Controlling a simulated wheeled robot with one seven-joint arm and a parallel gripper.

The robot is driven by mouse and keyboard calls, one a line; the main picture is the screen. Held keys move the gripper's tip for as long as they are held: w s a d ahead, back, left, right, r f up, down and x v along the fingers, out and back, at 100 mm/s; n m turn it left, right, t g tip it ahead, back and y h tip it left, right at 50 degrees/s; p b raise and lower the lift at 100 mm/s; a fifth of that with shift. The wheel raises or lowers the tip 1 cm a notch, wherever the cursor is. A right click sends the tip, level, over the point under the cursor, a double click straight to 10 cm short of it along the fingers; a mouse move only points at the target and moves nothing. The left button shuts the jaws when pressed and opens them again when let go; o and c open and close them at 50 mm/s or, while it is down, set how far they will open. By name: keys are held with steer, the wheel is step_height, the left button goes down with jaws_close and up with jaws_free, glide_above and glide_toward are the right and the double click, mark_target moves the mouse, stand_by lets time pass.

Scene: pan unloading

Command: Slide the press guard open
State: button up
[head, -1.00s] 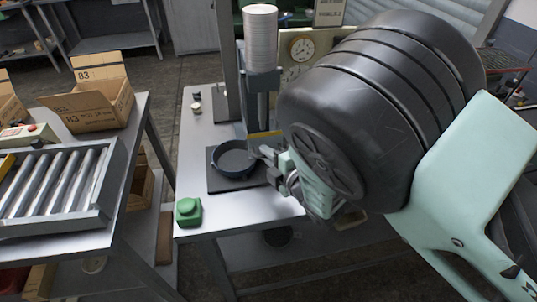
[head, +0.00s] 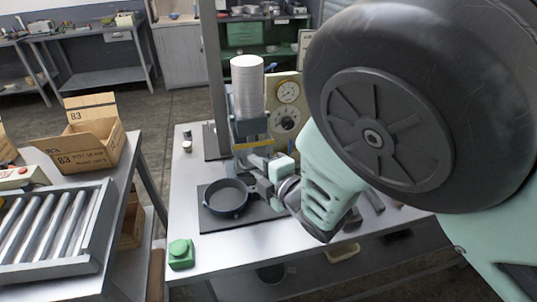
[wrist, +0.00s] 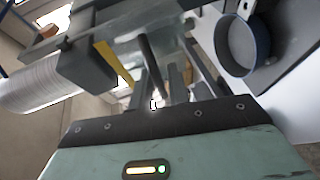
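The press stands at the back of the bench, with a tall stack of pale discs (head: 247,85) on top. The press guard shows as a pale translucent panel with a yellow strip (head: 253,142) across it; the strip also shows in the wrist view (wrist: 113,62). My gripper (head: 256,166) is just in front of the guard, to its lower side. In the wrist view, a dark rod (wrist: 152,62) runs towards my fingers (wrist: 160,88). Whether they are open or closed on it is unclear. A dark round pan (head: 227,197) sits on a black plate, left of and below my gripper.
A green button box (head: 181,253) stands at the bench's front left corner. Small round parts (head: 187,141) lie at the back left. A panel with gauges (head: 286,103) is behind the press. A roller tray (head: 60,230) and a cardboard box (head: 88,145) occupy the left table.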

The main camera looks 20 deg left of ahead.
steer(key=shift+s, duration=0.1)
steer(key=p+v, duration=0.3)
steer(key=v, duration=1.4)
steer(key=shift+d+r, duration=0.15)
stand_by(0.5)
steer(key=w+d+f+m+g+h+b, duration=0.1)
steer(key=d+f+m+g+h+b, duration=0.3)
steer(key=m+h, duration=0.5)
steer(key=s+d+r+m+g+h+b, duration=0.1)
steer(key=s+d+r+m+g+b, duration=0.1)
steer(key=s+d+m, duration=0.3)
steer(key=s+d+r+m+g+h+b, duration=0.2)
steer(key=s+d+m+g, duration=0.1)
steer(key=s+d+m, duration=0.3)
steer(key=s+d, duration=0.2)
steer(key=shift+s+d+r+b, duration=0.3)
steer(key=shift+s+r+b, duration=0.05)
steer(key=shift+s+b, duration=0.05)
